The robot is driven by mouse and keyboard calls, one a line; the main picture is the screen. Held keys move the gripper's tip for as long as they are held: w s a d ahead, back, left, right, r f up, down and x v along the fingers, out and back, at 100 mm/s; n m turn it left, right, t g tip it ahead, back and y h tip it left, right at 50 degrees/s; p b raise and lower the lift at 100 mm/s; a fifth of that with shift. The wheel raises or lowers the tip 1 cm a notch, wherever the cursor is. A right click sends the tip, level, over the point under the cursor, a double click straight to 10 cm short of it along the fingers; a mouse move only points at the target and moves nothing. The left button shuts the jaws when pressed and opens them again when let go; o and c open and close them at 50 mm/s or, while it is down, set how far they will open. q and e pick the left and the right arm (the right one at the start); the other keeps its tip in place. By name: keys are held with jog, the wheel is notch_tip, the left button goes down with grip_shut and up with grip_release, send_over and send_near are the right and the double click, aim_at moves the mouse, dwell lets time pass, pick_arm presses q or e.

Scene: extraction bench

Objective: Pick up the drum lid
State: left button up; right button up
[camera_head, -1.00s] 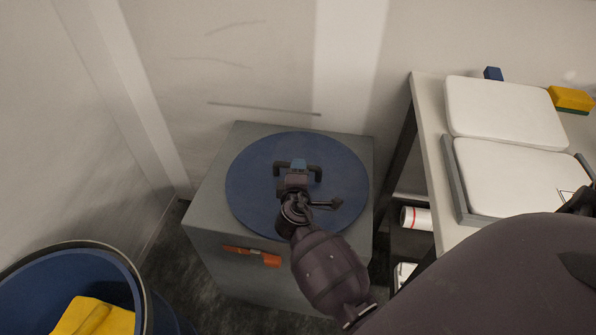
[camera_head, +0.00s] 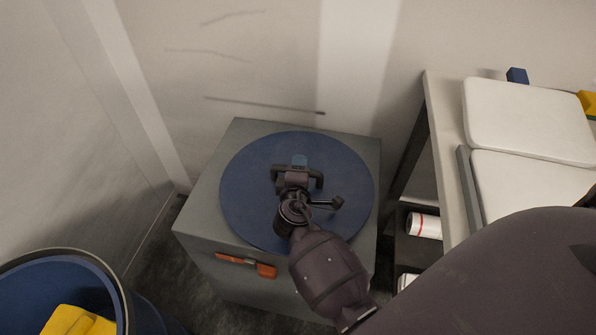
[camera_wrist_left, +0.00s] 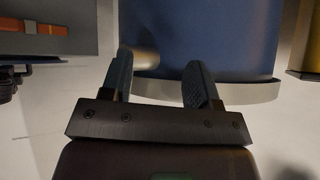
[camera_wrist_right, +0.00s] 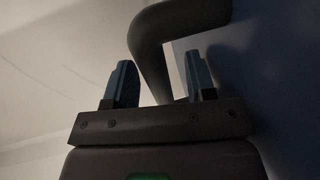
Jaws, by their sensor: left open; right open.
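The drum lid (camera_head: 245,195) is a round blue disc lying on a grey box, with a dark bar handle (camera_head: 316,178) on top. My right gripper (camera_head: 298,163) is over the handle at the lid's middle. In the right wrist view my right gripper (camera_wrist_right: 160,62) is open, and the curved dark handle (camera_wrist_right: 150,50) runs between its fingers; contact cannot be told. The lid's blue face (camera_wrist_right: 290,95) fills the right side there. My left gripper (camera_wrist_left: 160,58) is open and empty, near the blue drum (camera_wrist_left: 215,35) and its pale rim. It is outside the head view.
The open drum (camera_head: 95,262) holding yellow material stands at the lower left. The grey box (camera_head: 200,225) has an orange latch (camera_head: 247,265) in front. A bench with white pads (camera_head: 530,115) is on the right. Walls close off the back and left.

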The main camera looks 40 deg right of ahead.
jog(key=shift+a, duration=0.1)
jog(key=shift+c, duration=0.5)
grip_shut()
jog(key=shift+r, duration=0.15)
dwell(0.6)
